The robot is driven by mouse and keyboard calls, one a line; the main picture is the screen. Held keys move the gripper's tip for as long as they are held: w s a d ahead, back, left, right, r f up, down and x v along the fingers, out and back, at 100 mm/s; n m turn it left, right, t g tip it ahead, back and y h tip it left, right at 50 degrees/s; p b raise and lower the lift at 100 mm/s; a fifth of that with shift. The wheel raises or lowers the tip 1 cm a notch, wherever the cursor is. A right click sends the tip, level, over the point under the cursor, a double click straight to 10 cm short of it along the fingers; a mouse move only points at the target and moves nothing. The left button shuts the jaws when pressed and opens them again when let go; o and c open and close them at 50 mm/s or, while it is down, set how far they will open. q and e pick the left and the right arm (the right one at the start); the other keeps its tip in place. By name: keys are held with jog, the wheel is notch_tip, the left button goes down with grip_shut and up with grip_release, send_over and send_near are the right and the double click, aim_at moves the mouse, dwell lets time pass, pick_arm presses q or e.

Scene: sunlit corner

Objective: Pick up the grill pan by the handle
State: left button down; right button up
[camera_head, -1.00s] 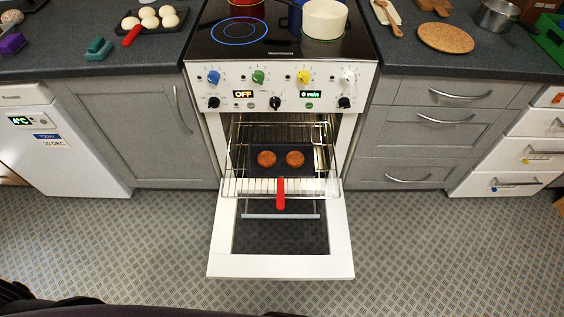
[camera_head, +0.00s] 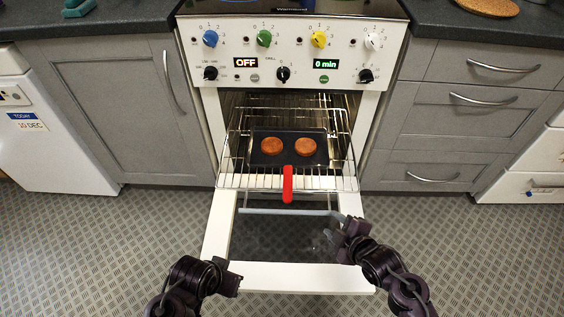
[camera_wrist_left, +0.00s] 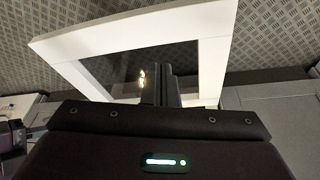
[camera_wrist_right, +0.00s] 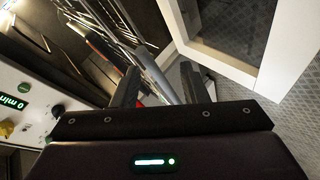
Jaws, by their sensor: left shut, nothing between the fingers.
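The dark grill pan (camera_head: 290,161) sits on the pulled-out wire rack of the open oven, with two brown patties (camera_head: 272,146) on it. Its red handle (camera_head: 288,183) points toward me past the rack's front edge. My left gripper (camera_head: 238,281) is shut and empty near the door's front left corner. Its closed fingers show in the left wrist view (camera_wrist_left: 164,88).
The wire rack (camera_head: 236,180) surrounds the pan. Grey cabinets (camera_head: 115,115) flank the oven, and the patterned floor is clear on both sides.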

pick_arm(q)
jog(key=shift+m+t+h, duration=0.5)
jog(key=shift+t+h, duration=0.1)
jog(key=shift+h, duration=0.2)
jog(key=d+b, duration=0.2)
jog(key=d, duration=0.1)
jog(key=s+d+r+b, duration=0.1)
jog(key=shift+d, duration=0.15)
pick_arm(e)
jog(key=w+a+r+n+y, duration=0.2)
jog(key=w+a+n+y, duration=0.1)
jog(key=a+n, duration=0.2)
jog(key=w+a+r+n+t+y, duration=0.1)
jog(key=w+a+r+n+y, duration=0.1)
jog(key=a+n, duration=0.4)
jog(key=shift+w+t+y, duration=0.3)
jog(key=shift+w+y, duration=0.4)
jog(key=shift+y, duration=0.3)
grip_shut()
jog(key=shift+r, duration=0.1)
